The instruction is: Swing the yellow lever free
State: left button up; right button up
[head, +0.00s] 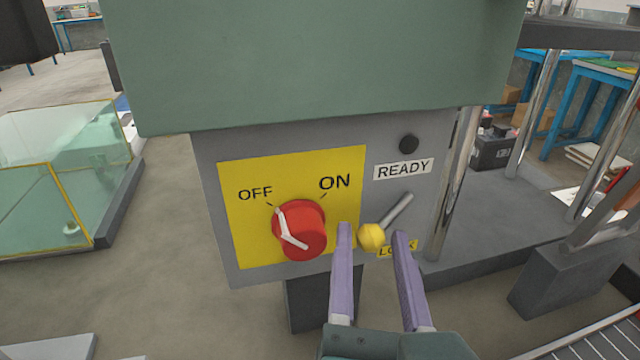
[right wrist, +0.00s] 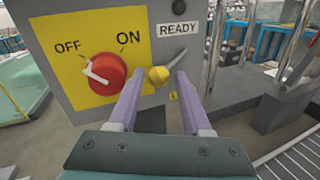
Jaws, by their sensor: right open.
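The lever is a grey rod with a yellow ball knob (head: 371,237) on the grey panel, to the right of the red dial. The rod slants up and to the right from the knob, over a yellow "LOCK" label (head: 398,248) that is partly hidden. My right gripper (head: 371,232) is open, its two purple fingers reaching up to either side of the knob. In the right wrist view the yellow knob (right wrist: 158,76) shows between the fingertips; I cannot tell whether they touch it. My left gripper is not in view.
The red dial (head: 300,229) sits on a yellow plate marked OFF and ON, its white pointer toward OFF. A black round lamp (head: 409,144) is above the READY label. A green housing (head: 320,60) overhangs the panel. A shiny post (head: 456,180) stands close on the right.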

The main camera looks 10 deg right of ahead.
jog(key=shift+w, duration=0.1)
grip_shut()
dwell(0.3)
